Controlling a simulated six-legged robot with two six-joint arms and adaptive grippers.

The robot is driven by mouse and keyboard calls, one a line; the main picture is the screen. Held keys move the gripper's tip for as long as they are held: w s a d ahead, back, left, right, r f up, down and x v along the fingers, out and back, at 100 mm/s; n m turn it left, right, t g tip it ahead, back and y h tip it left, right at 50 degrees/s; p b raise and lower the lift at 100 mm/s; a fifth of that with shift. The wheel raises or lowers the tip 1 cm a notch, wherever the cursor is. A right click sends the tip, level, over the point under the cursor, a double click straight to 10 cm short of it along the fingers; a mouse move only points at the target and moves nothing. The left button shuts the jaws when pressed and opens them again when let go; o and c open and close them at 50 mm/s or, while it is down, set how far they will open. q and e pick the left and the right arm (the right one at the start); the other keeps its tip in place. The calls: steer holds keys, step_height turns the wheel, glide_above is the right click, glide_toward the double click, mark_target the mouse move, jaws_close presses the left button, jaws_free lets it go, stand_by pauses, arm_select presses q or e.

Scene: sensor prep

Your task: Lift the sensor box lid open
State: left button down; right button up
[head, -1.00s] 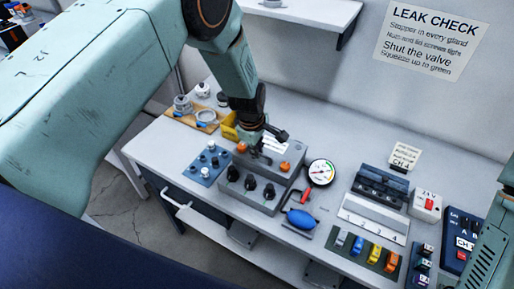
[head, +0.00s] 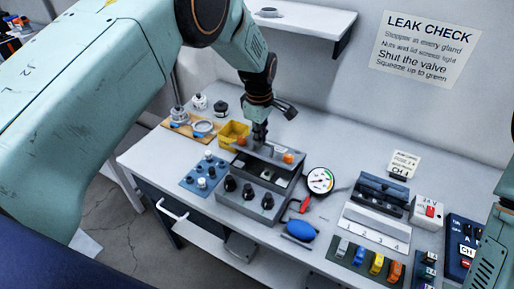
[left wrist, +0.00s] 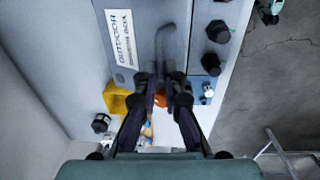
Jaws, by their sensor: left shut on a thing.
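The grey sensor box (head: 243,205) stands on the bench with three black glands along its front. Its grey lid (head: 272,154) is raised and tilted, and the open inside shows beneath it. An orange knob (head: 288,158) is at the lid's right part. My left gripper (head: 260,138) is shut on the lid. In the left wrist view the lid (left wrist: 145,60) carries a white "outdoor sensor box" label (left wrist: 123,38), and my left gripper's fingertips (left wrist: 161,82) are close together at its edge. The exact contact is hard to see. My right gripper is out of view.
A yellow bin (head: 233,134) stands close behind-left of the box, and a blue plate with knobs (head: 203,176) at its left. A pressure gauge (head: 320,181) and blue squeeze bulb (head: 300,229) lie to the right. A wall shelf (head: 300,18) is above.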

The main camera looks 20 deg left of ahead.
arm_select(q)
steer(key=shift+w+d+r+b, duration=0.15)
steer(key=shift+w+r+b, duration=0.1)
steer(key=shift+w+r, duration=0.3)
steer(key=shift+w+d+r+b, duration=0.2)
steer(key=shift+w+r, duration=0.1)
steer(key=shift+w, duration=0.3)
